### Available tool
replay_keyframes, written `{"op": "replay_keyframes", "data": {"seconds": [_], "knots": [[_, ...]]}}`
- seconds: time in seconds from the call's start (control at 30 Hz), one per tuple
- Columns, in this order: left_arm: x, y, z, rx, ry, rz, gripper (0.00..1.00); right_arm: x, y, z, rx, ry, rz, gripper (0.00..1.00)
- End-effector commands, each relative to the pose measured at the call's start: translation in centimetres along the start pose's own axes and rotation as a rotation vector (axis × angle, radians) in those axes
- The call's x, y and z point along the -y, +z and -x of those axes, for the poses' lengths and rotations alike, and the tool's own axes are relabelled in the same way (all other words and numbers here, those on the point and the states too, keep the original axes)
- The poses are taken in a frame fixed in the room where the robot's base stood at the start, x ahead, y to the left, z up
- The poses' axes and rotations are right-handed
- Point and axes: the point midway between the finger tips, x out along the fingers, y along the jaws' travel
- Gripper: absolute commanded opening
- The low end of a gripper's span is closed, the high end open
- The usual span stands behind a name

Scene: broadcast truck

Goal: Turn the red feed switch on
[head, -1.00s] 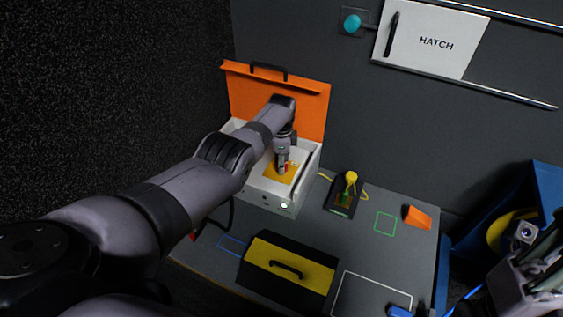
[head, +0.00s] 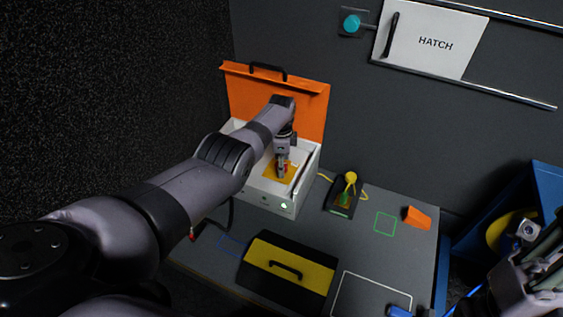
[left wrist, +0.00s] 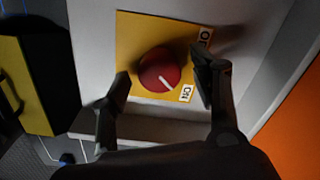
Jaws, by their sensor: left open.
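The red feed switch (left wrist: 162,70) is a round knob on a yellow plate (left wrist: 130,35) inside the white box (head: 255,190). Its white pointer line is directed at the lower right, toward the ON label (left wrist: 186,93). The OFF label (left wrist: 205,38) is at the plate's upper right, partly behind a finger. My left gripper (left wrist: 160,75) is open, with one finger on each side of the knob; I cannot tell whether either touches it. In the head view, my left gripper (head: 282,173) points down into the box and mostly hides the knob. My right gripper (head: 530,275) is partly in view at the lower right.
The box's orange lid (head: 305,95) stands open behind. A black and yellow case (head: 290,262) lies in front. A small device with a yellow knob (head: 345,193) and an orange wedge (head: 417,217) are to the right. A lit green lamp (head: 284,206) is on the box front.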

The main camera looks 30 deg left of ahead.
Motion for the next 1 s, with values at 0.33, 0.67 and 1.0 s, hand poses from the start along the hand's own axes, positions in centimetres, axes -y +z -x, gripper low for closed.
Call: {"op": "replay_keyframes", "data": {"seconds": [0.33, 0.67, 1.0], "knots": [[0.2, 0.0, 1.5, -0.001, -0.003, 0.001, 0.56, 0.0, 0.0, 0.1, 0.006, 0.004, 0.000, 0.30], [0.1, 0.0, 6.9, -0.001, -0.005, -0.001, 0.56, 0.0, 0.0, 0.1, 0.005, 0.004, -0.001, 0.30], [0.0, 0.0, 11.6, 0.001, 0.000, 0.000, 0.56, 0.0, 0.0, 0.1, 0.005, 0.004, -0.001, 0.30]]}}
